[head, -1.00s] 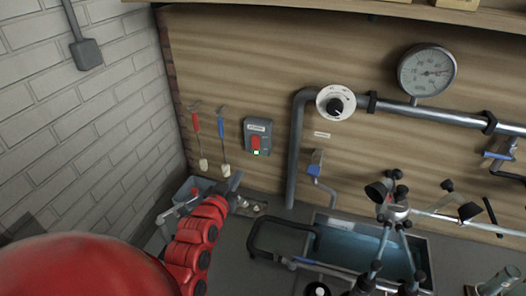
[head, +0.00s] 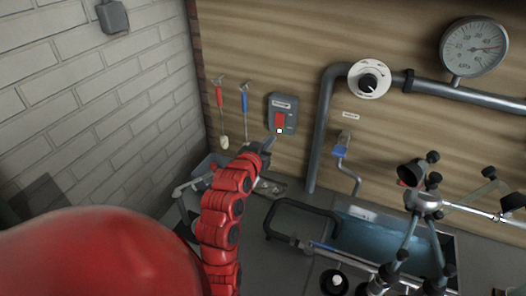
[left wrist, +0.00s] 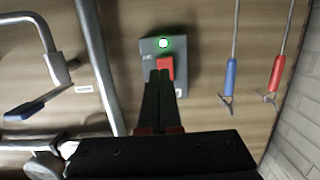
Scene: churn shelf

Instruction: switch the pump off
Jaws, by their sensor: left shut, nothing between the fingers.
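The pump switch is a grey box (head: 290,104) on the wooden wall, with a red rocker (head: 279,120) and a small lit green lamp (head: 279,131). In the left wrist view the red rocker (left wrist: 166,66) and the glowing green lamp (left wrist: 163,43) show, with the image upside down. My left gripper (head: 269,143) is shut and empty, just below and in front of the box. In the left wrist view its closed fingertips (left wrist: 162,76) overlap the lower edge of the rocker; I cannot tell whether they touch it. My right gripper is not in view.
Red-handled (head: 218,96) and blue-handled (head: 244,100) brushes hang left of the box. A grey pipe (head: 323,130) with a white dial (head: 369,80) runs to its right. Below are a water-filled sink (head: 375,240) and a metal cluster with black cups (head: 424,200).

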